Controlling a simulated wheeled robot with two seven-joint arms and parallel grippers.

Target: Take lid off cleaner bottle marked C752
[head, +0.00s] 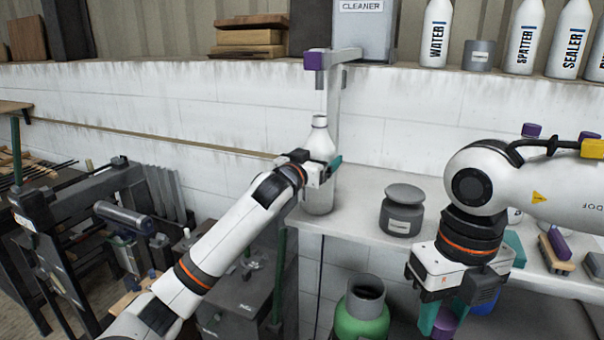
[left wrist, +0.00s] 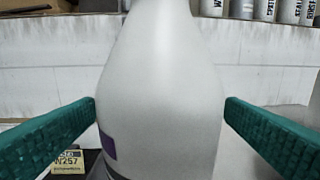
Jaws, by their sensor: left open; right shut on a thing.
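A tall white bottle (head: 318,200) stands upright on the white ledge beneath a dispenser. My left gripper (head: 326,168) is open at its upper body. In the left wrist view the bottle (left wrist: 160,90) fills the space between the two green fingers, and a purple and grey label edge (left wrist: 108,145) shows. No C752 marking can be read. The bottle's narrow neck (head: 319,122) shows in the head view. My right gripper (head: 443,318) is shut on a purple cylindrical thing (head: 446,322), low at the front right; it may be a lid, but I cannot tell.
The dispenser's purple-tipped arm (head: 314,60) hangs above the bottle. A grey lidded jar (head: 402,210) stands right of it. A green container (head: 362,313) stands below the ledge. Labelled bottles (head: 436,33) and a CLEANER box (head: 362,30) line the upper shelf. A yellow tag (left wrist: 67,160) lies low left.

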